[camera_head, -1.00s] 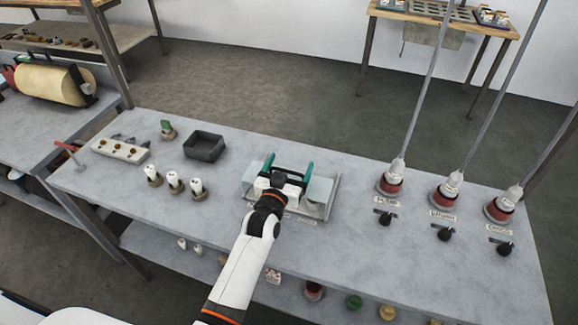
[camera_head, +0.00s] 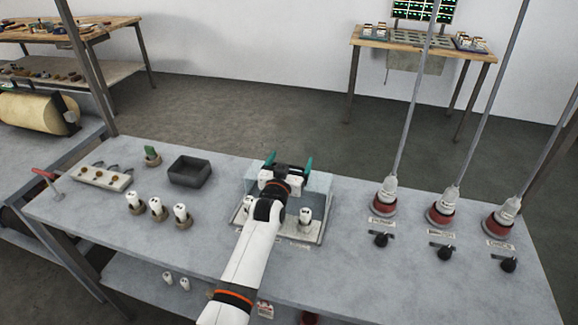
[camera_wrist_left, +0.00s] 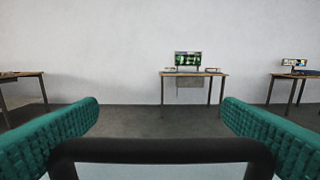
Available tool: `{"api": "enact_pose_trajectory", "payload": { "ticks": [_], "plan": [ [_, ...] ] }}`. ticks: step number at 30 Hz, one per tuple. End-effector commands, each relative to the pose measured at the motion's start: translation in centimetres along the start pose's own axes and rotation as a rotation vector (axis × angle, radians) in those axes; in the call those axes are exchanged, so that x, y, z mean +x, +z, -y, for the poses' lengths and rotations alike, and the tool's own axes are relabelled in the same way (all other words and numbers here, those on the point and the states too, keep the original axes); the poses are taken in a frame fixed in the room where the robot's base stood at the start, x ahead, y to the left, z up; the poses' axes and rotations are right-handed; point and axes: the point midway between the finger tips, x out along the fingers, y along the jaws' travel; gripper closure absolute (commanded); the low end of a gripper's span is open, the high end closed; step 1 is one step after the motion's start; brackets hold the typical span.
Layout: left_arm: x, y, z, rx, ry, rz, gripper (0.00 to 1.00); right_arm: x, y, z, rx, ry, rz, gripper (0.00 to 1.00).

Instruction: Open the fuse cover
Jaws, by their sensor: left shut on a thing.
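The fuse cover (camera_head: 319,184) is a pale, glassy cover on a base (camera_head: 300,238) in the middle of the bench. It stands tipped up toward the back, and white fuses (camera_head: 306,215) show in front of it. My left gripper (camera_head: 289,161) has green fingers and is at the cover's top. It is shut on the cover's black handle, which spans between the fingers in the left wrist view (camera_wrist_left: 160,150). My left forearm hides the middle of the base. My right gripper is not in view.
Several white fuses in round holders (camera_head: 157,207) and a dark open tray (camera_head: 189,171) stand left of the cover. Red-based posts (camera_head: 383,204) with black knobs (camera_head: 381,240) stand to the right. Bare bench lies between the cover and the posts.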

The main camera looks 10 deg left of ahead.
Motion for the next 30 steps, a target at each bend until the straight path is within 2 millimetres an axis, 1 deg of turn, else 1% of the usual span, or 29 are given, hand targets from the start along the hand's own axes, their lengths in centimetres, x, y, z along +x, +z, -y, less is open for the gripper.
{"api": "enact_pose_trajectory", "payload": {
  "ticks": [1,2,3,11,14,17,20,27,30],
  "plan": [
    [0.1,0.2,-0.2,0.004,0.003,0.002,0.09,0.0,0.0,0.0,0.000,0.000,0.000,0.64],
    [0.1,0.2,-0.2,0.003,0.003,0.002,0.04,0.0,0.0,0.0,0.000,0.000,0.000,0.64],
    [0.1,0.2,-0.2,0.003,0.003,0.002,0.02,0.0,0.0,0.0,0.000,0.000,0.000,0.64],
    [0.0,0.1,-0.1,0.001,0.001,0.002,0.02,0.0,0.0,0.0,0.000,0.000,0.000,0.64],
    [-0.6,0.0,-0.1,0.001,0.001,0.000,0.02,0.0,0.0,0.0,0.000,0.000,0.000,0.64],
    [-1.8,-0.1,-0.1,0.001,0.001,0.001,0.02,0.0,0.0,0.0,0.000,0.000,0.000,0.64],
    [-3.6,-0.1,-0.1,0.001,0.001,0.000,0.02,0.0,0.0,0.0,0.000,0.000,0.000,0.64],
    [-8.6,-0.1,-0.2,0.001,0.002,0.000,0.02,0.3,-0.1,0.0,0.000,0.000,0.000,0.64],
    [-10.2,-0.1,-0.2,0.001,0.002,0.001,0.02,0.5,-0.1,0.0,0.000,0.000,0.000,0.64]
  ]
}}
